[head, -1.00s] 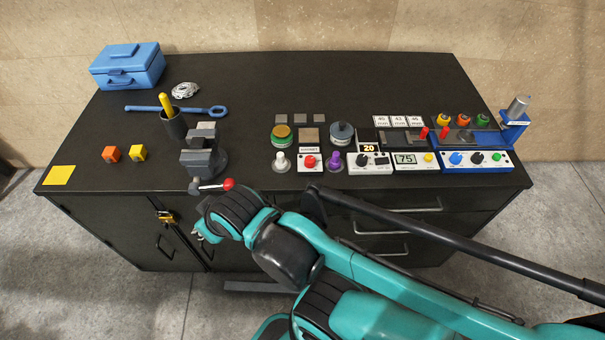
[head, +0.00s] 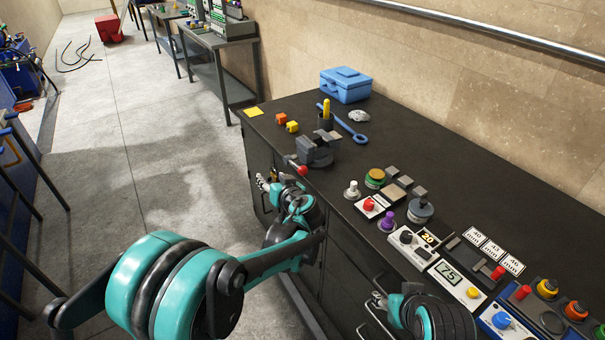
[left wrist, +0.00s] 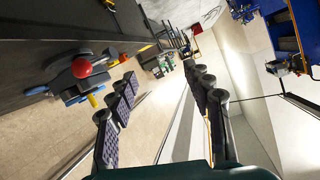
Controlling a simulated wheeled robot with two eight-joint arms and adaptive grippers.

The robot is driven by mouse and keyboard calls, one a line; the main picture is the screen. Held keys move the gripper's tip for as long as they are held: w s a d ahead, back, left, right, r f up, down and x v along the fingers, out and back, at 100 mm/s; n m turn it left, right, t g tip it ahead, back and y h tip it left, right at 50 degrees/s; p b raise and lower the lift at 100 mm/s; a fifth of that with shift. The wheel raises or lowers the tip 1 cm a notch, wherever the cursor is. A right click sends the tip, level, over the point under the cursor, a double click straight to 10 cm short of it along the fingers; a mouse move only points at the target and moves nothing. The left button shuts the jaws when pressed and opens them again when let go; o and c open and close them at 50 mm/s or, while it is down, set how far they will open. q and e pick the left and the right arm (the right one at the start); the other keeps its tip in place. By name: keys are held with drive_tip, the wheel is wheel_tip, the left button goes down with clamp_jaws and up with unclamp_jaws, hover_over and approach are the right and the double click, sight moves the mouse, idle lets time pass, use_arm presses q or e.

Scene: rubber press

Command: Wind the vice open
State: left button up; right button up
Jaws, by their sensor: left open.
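The grey vice (head: 316,152) stands at the front edge of the dark workbench. Its handle bar with a red ball knob (head: 302,170) sticks out at the front. In the left wrist view, the vice (left wrist: 70,93) and red knob (left wrist: 82,67) show at the upper left, outside the fingers. My left gripper (head: 267,182) is below and beside the handle, off the bench front, apart from the knob. Its spread fingers (left wrist: 163,78) hold nothing. My right gripper (head: 377,302) shows partly by the drawers at the bottom; its jaw state is unclear.
Behind the vice are a cup with a yellow-handled tool (head: 325,112), a blue wrench (head: 350,128), and a blue toolbox (head: 346,85). Control boxes (head: 455,282) line the right front edge.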

sight(304, 174)
use_arm(q)
drive_tip(key=w+d+f+t+b, duration=0.1)
drive_tip(key=w+d+f+t, duration=0.1)
drive_tip(key=w+d+f, duration=0.3)
drive_tip(key=w+d+f+t, duration=0.2)
drive_tip(key=d+f, duration=0.1)
drive_tip(key=d, duration=0.3)
drive_tip(key=b+x, duration=0.2)
drive_tip(key=x, duration=0.5)
drive_tip(key=shift+w+a+r, duration=0.1)
drive_tip(key=shift+r, duration=0.1)
clamp_jaws()
